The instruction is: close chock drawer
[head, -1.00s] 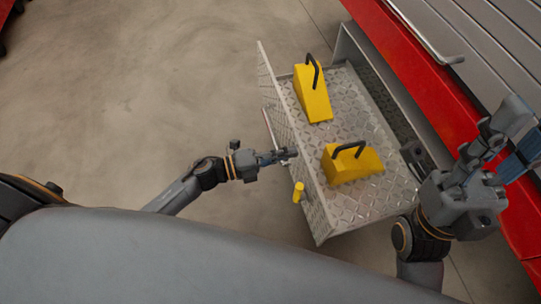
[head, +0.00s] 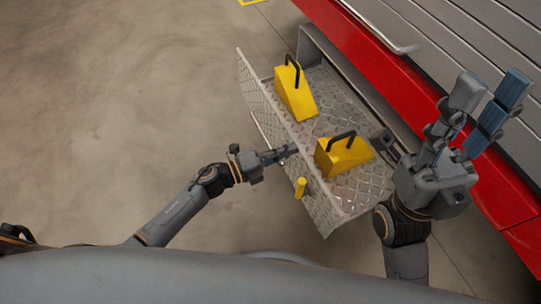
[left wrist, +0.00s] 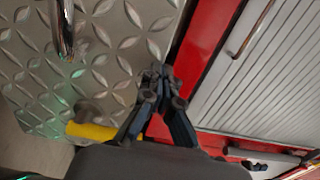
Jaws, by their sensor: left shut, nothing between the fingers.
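The chock drawer (head: 335,205) is a diamond-plate metal drawer, partly pulled out from under the red vehicle body. Two yellow wedge chocks with black handles lie in it: a far chock (head: 296,95) and a near chock (head: 345,158). A yellow knob (head: 300,187) is on the drawer's outer front. My left gripper (head: 292,150) is shut and empty at the drawer's front panel; contact is unclear. The left wrist view shows its closed fingers (left wrist: 160,78) beside the diamond plate (left wrist: 110,50) and the yellow knob (left wrist: 90,131). My right gripper (head: 492,92) is open and empty, right of the drawer.
The red vehicle body (head: 385,70) with grey slatted shutters (head: 460,40) and a metal bar handle (head: 385,35) stands at the right. The concrete floor (head: 120,90) at the left is clear. A yellow floor marking shows at the top.

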